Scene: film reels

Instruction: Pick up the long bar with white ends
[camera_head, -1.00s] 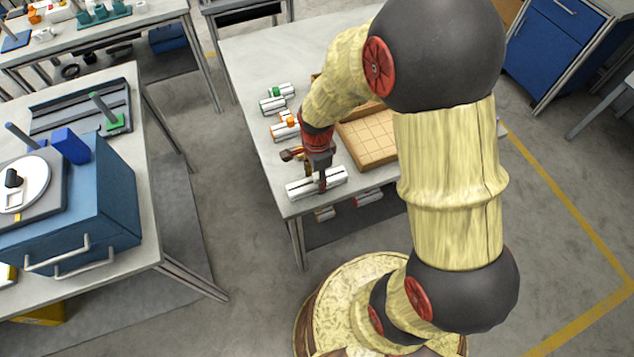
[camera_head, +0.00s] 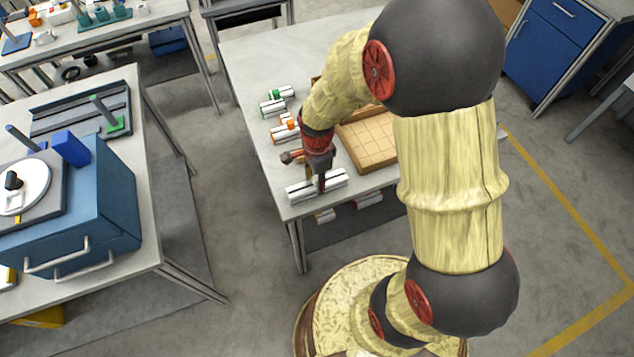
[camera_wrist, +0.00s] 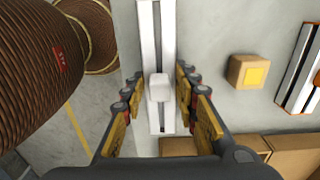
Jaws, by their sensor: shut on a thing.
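The long white bar (camera_head: 336,178) lies near the front left corner of the table, with a dark groove along its length. In the wrist view the bar (camera_wrist: 153,35) runs lengthwise between my fingers, and a white block (camera_wrist: 158,88) stands on it. My gripper (camera_head: 321,183) reaches down over the middle of the bar. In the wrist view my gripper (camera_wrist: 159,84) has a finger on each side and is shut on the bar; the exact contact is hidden. I cannot see the bar clearly lifted off the table.
Bars with a green block (camera_head: 276,94) and an orange block (camera_head: 290,125) lie farther back. A wooden tray (camera_head: 372,148) is right of the gripper. A cube with a yellow face (camera_wrist: 248,72) lies near the bar. A blue box (camera_head: 105,200) is on the left table.

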